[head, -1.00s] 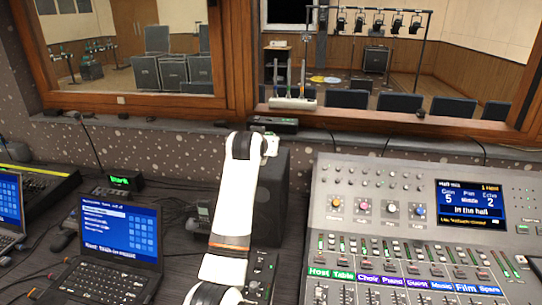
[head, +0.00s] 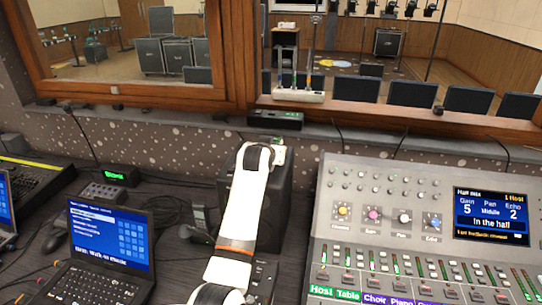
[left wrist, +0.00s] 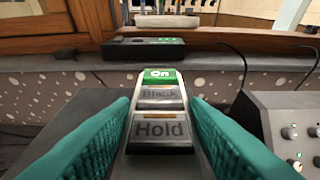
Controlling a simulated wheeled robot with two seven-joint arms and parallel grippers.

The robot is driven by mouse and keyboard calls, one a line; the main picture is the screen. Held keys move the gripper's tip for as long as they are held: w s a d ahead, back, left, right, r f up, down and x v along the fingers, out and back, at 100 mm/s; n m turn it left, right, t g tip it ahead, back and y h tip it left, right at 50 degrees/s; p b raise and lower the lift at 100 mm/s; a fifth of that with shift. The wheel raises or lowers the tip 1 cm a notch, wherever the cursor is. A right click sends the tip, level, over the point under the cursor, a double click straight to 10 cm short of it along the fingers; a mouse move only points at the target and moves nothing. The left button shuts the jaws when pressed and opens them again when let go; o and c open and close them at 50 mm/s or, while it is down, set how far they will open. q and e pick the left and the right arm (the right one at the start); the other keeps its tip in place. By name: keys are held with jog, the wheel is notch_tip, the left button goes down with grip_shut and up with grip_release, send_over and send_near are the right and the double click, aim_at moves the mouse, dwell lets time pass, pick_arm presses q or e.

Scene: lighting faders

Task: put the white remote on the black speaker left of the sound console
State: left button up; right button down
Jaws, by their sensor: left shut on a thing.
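The white remote (left wrist: 158,110), with a green On button and grey Black and Hold buttons, sits between the teal fingers of my left gripper (left wrist: 160,140) in the left wrist view. In the head view my left gripper (head: 272,152) is at the top of the black speaker (head: 272,208), and a small white and green end of the remote (head: 279,144) shows past it. I cannot tell whether the remote touches the speaker top. The arm hides part of the speaker. The sound console (head: 400,220) stands to the right. My right gripper is not in view.
A black box with a green light (head: 275,119) lies on the ledge behind the speaker. A white power strip (head: 298,95) lies on the window sill.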

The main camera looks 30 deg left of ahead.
pick_arm(q)
notch_tip(320, 180, down, 3)
jog(key=shift+w+r, duration=0.15)
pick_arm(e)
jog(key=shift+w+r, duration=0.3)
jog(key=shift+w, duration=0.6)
pick_arm(q)
jog(key=o, duration=1)
jog(key=shift+f, duration=0.25)
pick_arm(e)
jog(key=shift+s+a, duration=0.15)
pick_arm(q)
jog(key=shift+r, duration=0.1)
